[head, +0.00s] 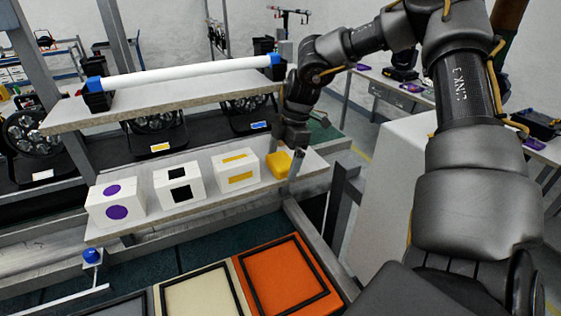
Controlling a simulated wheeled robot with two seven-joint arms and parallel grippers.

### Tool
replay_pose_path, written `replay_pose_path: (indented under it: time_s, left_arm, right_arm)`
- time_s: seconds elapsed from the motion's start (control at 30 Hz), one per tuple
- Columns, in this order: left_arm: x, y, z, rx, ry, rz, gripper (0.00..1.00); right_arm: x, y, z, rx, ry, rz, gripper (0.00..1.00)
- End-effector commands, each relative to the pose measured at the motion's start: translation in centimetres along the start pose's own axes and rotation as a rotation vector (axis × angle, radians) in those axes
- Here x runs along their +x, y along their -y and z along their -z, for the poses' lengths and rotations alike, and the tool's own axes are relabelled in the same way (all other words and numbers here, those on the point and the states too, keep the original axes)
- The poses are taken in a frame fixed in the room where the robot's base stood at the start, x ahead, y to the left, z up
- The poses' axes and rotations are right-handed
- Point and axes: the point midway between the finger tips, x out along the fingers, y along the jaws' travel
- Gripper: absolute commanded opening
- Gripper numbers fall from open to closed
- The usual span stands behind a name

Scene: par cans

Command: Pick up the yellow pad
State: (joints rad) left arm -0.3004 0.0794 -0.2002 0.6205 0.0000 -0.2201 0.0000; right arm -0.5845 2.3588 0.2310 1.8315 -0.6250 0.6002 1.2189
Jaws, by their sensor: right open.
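The yellow pad (279,164) is a small, thick yellow block near the right end of the lower shelf. It sits just right of a white box with yellow bars. My right gripper (291,160) points down at the pad's right side, with a finger close beside it. The gripper is open. Whether it touches the pad I cannot tell. The far finger is partly hidden. My left gripper is not in the head view.
White boxes with purple dots (115,202), black squares (179,184) and yellow bars (236,169) line the lower shelf (215,203). An upper shelf (180,97) carries a white tube (185,72). An orange panel (285,280) and a cream panel (200,293) lie below in front.

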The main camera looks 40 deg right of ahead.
Motion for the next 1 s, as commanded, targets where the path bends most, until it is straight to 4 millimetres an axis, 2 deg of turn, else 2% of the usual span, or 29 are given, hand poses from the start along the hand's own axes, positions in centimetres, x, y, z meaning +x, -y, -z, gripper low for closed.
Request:
replay_pose_path:
  time_s: [0.23, 0.5, 0.6, 0.87, 1.0]
  left_arm:
    - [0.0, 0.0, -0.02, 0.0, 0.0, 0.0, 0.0]
    - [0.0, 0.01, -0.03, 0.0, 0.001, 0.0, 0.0]
    - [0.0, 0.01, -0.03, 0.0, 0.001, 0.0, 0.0]
    - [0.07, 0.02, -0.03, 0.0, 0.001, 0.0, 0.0]
    - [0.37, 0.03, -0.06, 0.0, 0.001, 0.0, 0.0]
  right_arm:
    - [0.17, -0.02, 0.03, -0.001, -0.001, -0.002, 1.0]
    - [0.15, -0.02, 0.01, -0.001, -0.001, -0.001, 0.65]
    - [0.14, -0.02, 0.01, 0.0, -0.001, -0.001, 0.55]
    - [0.02, -0.03, 0.04, -0.001, -0.001, -0.002, 0.55]
    - [-0.73, -0.11, 0.27, -0.002, -0.001, -0.004, 0.55]
